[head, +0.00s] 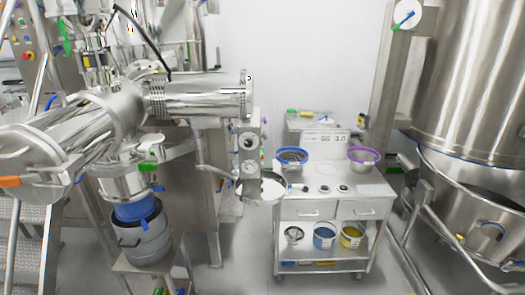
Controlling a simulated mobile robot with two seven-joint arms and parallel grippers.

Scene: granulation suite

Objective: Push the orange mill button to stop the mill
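A steel control panel (22,40) stands at the upper left of the head view, with several small coloured buttons. One red or orange round button (28,56) has a yellow surround. It is too small to tell whether this is the orange mill button. A shiny steel machine with thick horizontal cylinders (205,98) fills the left side, to the right of and below the panel. An orange part (10,182) shows on it at the left edge. Neither of my grippers is in view.
A steel cart (335,208) with bowls and small pots stands right of centre. A large steel vessel (475,90) fills the right side. A grey drum (143,240) stands on a low stand below the machine. Bare floor (245,265) lies between stand and cart.

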